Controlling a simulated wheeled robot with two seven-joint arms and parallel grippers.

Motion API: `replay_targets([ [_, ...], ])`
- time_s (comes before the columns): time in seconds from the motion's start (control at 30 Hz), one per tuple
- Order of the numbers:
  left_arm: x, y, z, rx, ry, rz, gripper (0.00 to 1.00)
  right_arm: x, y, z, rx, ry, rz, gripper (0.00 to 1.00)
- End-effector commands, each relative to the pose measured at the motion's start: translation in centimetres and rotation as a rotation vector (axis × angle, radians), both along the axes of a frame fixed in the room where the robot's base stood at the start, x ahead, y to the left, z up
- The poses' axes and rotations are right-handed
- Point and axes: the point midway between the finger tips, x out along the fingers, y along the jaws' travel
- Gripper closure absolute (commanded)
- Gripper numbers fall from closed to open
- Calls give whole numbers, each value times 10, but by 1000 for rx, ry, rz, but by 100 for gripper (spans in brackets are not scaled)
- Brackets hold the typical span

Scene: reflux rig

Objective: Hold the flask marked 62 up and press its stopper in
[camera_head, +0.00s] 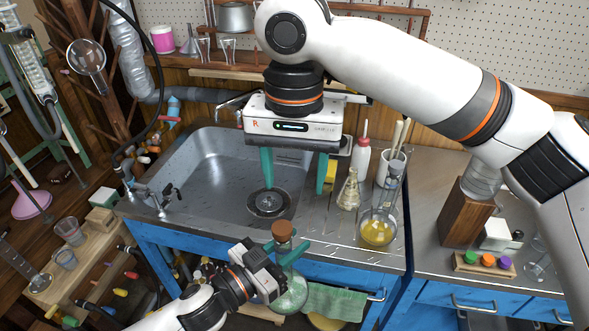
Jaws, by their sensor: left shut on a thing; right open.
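A round glass flask (290,294) with pale green contents hangs in front of the sink counter's front edge. No number can be read on it. A brown cork stopper (282,231) sits at the top of its neck; I cannot tell how deep it sits. My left gripper (286,252) is shut around the flask's neck, just below the stopper. The flask looks roughly upright. My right gripper (294,180) is open and empty above the sink, its green fingers wide apart and pointing down. It is above and behind the stopper in the picture, apart from it.
A green towel (335,302) hangs below the counter. A wooden block (464,214) stands farther right.

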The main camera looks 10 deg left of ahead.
Motion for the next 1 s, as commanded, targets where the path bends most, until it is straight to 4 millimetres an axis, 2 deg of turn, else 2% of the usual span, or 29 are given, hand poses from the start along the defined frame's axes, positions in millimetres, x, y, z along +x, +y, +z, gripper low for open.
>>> replay_targets([
  [0.7, 30, 90, 0, 2, -1, 1, 100, 0, 0, 3, 0, 0, 0, 44],
  [1.0, 32, 97, 1, 0, -2, -1, 100, 0, 0, 3, 0, 0, 0, 44],
])
